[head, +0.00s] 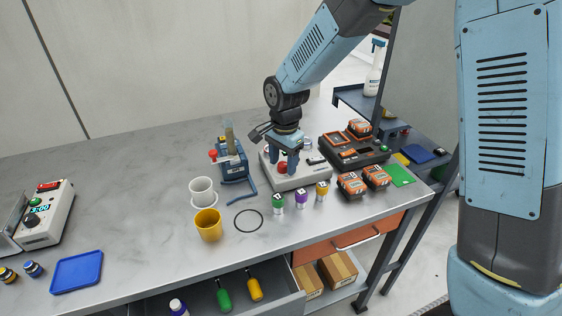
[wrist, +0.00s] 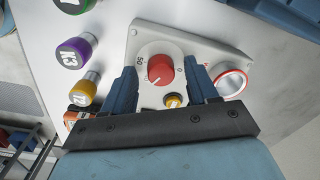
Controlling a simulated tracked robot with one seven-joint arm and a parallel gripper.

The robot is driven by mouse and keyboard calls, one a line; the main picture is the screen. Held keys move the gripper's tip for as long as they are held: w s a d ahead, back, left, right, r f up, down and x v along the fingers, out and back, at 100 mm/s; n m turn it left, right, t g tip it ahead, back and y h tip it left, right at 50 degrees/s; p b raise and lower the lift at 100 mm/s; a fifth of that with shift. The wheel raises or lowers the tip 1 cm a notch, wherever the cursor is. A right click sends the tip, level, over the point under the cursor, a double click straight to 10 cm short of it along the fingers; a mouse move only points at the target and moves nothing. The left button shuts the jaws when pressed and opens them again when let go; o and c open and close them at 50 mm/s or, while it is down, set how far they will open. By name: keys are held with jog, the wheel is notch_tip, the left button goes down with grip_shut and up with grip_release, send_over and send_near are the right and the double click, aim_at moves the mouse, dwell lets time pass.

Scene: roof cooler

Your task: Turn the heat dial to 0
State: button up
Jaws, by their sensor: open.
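The red heat dial (wrist: 160,69) sits on a pale plate with marks around it, and a "50" mark shows at its left in the wrist view. It is on the light grey control box (head: 297,181) in the head view, where my gripper partly hides it. My gripper (head: 282,163) points down over the box. In the wrist view my gripper (wrist: 161,75) is open, with one blue finger on each side of the dial and visible gaps between fingers and dial. The dial's exact pointer setting is too small to read.
Green, purple and yellow capped cylinders stand before the box, including the purple one (head: 301,199). A charger with orange batteries (head: 352,150) is right; a blue device (head: 232,164) is left.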

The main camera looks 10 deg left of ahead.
jog(key=shift+f, duration=0.2)
jog(key=c, duration=1)
jog(key=shift+a, duration=0.2)
jog(key=shift+c, duration=0.3)
jog(key=shift+d, duration=0.1)
